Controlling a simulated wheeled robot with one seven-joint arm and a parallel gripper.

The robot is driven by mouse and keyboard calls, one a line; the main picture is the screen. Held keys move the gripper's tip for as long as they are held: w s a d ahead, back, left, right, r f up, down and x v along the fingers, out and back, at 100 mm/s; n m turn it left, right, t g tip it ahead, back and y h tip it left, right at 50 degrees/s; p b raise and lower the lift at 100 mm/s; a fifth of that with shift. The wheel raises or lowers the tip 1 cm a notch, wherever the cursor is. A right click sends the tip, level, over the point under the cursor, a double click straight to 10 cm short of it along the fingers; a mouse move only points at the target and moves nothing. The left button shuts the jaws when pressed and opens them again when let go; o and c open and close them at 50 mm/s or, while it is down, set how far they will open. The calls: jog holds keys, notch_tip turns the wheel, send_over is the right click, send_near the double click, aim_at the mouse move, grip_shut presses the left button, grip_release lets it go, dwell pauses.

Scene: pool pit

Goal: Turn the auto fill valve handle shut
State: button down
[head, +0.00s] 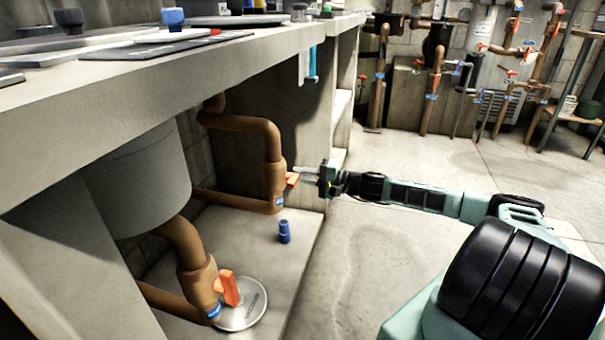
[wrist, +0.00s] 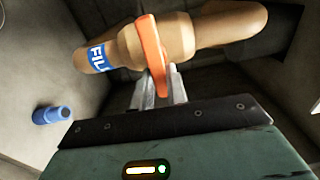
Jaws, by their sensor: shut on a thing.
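The valve with the orange handle (head: 292,179) sits on a brown pipe (head: 272,180) under the counter in the head view. In the wrist view the orange handle (wrist: 153,50) lies across the pipe's valve body, which has a blue label (wrist: 99,57) reading "FIL", the rest cut off. My gripper (head: 297,171) reaches in from the right. In the wrist view its fingers (wrist: 160,88) are shut on the lower end of the orange handle, one finger on each side.
A second orange-handled valve (head: 229,288) stands at the lower left, beside a round metal lid (head: 247,305). A blue cylinder (head: 284,232) stands on the ledge near the gripped valve. The counter (head: 180,90) overhangs both valves. Open floor (head: 385,265) lies to the right.

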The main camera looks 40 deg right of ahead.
jog(key=shift+s+a+f, duration=0.15)
jog(key=shift+s+a, duration=0.05)
jog(key=shift+a, duration=0.15)
jog(key=c, duration=1.6)
grip_release()
jog(key=shift+o, duration=1.1)
jog(key=shift+d, duration=0.15)
jog(key=p+v, duration=0.4)
jog(key=v, duration=1.3)
jog(key=shift+p, duration=0.35)
jog(key=shift+o, duration=0.3)
jog(key=shift+s+d, duration=0.1)
jog(key=shift+d, duration=0.05)
